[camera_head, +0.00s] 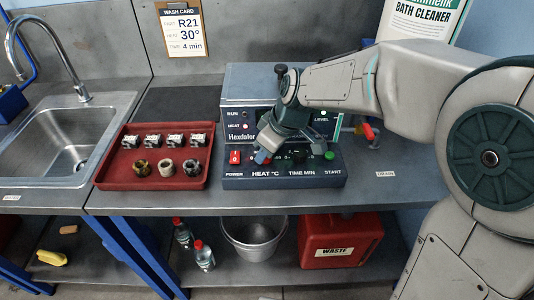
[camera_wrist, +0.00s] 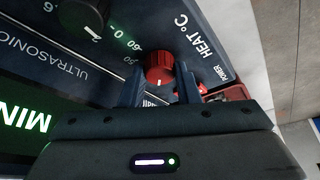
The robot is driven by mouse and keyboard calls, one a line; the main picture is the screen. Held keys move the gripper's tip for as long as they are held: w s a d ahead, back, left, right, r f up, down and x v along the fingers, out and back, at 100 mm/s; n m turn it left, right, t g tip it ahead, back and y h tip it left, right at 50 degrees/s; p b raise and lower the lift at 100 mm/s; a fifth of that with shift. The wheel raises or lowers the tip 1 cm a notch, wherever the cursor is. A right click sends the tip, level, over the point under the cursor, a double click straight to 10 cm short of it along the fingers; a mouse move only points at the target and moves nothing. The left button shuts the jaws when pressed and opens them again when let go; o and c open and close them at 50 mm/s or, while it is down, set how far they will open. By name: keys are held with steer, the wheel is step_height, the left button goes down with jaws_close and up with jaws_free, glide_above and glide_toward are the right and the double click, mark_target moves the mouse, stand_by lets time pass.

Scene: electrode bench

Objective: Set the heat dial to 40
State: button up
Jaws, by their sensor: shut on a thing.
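The heat dial is a red knob (camera_wrist: 158,66) on the front panel of the dark ultrasonic bath (camera_head: 228,182). My gripper (camera_wrist: 158,88) is shut on it, one finger on each side. A white mark shows on the knob's side facing my gripper. Scale figures near it include 50 and 60; the rest is hidden, and I cannot read the setting. In the head view my gripper (camera_head: 264,156) reaches down to the panel above the HEAT °C label and covers most of the dial.
A red power switch (camera_head: 235,157) is left of the dial. A black time dial (camera_wrist: 82,18) and green start button (camera_head: 329,155) are right of it in the head view. A red tray (camera_head: 110,170) stands left. The wash card (camera_head: 181,28) reads 30° and 4 min.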

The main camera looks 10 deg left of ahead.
steer(key=m, duration=0.2)
steer(key=m+t+b, duration=0.1)
steer(key=m, duration=0.1)
steer(key=shift+s+a+m+t+h, duration=0.1)
steer(key=shift+s+m+t+h, duration=0.05)
steer(key=shift+m+t+h, duration=0.2)
steer(key=m+b, duration=0.1)
steer(key=m, duration=0.1)
steer(key=m+t+h+b, duration=0.1)
steer(key=m, duration=0.1)
steer(key=shift+a+h, duration=0.1)
steer(key=shift+h, duration=0.15)
steer(key=shift+m, duration=0.25)
steer(key=o, duration=1)
steer(key=shift+r, duration=0.1)
steer(key=v, duration=1.3)
steer(key=shift+s+r+p, duration=0.15)
steer(key=shift+r+p, duration=0.15)
steer(key=shift+r, duration=0.05)
